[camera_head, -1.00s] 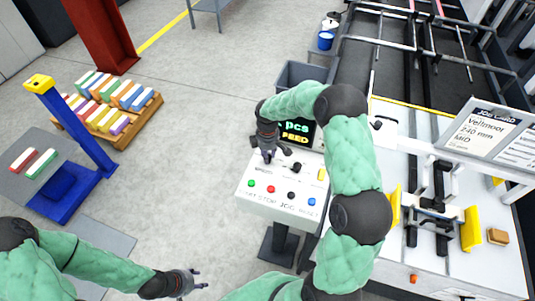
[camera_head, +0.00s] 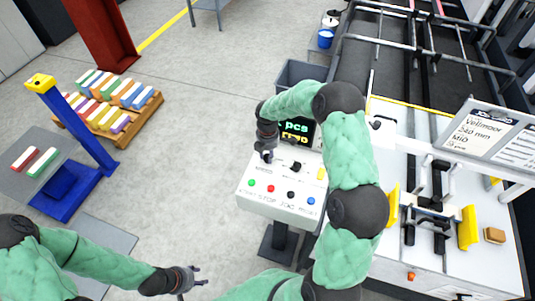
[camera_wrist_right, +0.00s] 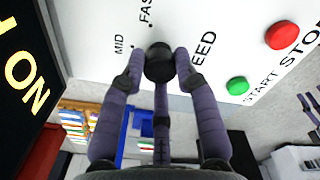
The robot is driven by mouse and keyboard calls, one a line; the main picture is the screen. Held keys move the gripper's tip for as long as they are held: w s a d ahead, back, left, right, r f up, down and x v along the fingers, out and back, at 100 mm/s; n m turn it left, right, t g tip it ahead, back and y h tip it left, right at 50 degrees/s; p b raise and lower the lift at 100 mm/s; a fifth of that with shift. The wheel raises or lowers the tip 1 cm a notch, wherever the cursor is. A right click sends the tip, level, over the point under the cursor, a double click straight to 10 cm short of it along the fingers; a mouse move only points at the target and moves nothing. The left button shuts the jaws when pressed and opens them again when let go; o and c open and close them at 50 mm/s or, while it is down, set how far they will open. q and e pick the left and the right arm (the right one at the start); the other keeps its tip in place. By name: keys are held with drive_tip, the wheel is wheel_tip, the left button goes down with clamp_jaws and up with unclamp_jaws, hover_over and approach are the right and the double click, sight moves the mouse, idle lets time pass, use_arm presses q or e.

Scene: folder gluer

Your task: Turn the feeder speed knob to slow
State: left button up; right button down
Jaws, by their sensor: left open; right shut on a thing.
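The feeder speed knob (camera_wrist_right: 159,62) is a round black knob on the white control panel (camera_head: 257,207). In the right wrist view it sits between the fingertips of my right gripper (camera_wrist_right: 160,66), which is shut on it. Printed words MID and part of FAST show beside the knob, with part of FEED on the other side. The SLOW mark and the knob's pointer are not visible. In the head view my right gripper (camera_head: 266,154) is at the panel's upper left and hides the knob. My left gripper (camera_head: 194,279) is open and empty, low over the floor.
A second black knob (camera_head: 296,167) is right of my right gripper. Green (camera_head: 251,183), red (camera_head: 271,188), black and blue buttons line the panel's front. A dark display (camera_head: 297,132) stands behind. Open floor lies left of the panel.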

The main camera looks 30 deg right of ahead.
sight(267, 156)
idle(0.4)
drive_tip(key=c, duration=0.9)
unclamp_jaws()
drive_tip(key=shift+r, duration=0.1)
wheel_tip(267, 156, up, 12)
drive_tip(key=shift+f, duration=0.15)
